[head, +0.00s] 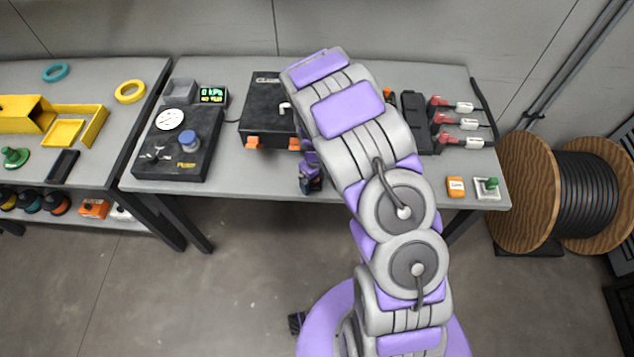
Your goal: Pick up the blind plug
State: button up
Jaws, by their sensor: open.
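I cannot tell for certain which thing is the blind plug. A small green piece (492,183) stands in a small white square tray (480,194) at the right front of the middle table, and it may be the plug. My gripper (311,184) shows only in part, at the table's front edge left of my arm. It is far to the left of the green piece and apart from it. My arm hides most of the gripper and the table behind it. I see nothing held in the gripper.
An orange block (456,187) lies beside the white tray. Red and white connectors (460,124) line the table's right side. A black box (263,112) and a gauge unit (176,143) stand at left. A cable spool (580,188) stands right of the table.

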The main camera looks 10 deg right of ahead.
jog(key=shift+a, duration=0.55)
jog(key=shift+c, duration=1.4)
jog(key=shift+d, duration=0.4)
jog(key=c, duration=0.6)
jog(key=shift+c, duration=1.4)
jog(key=shift+a, duration=0.2)
jog(key=shift+r, duration=0.1)
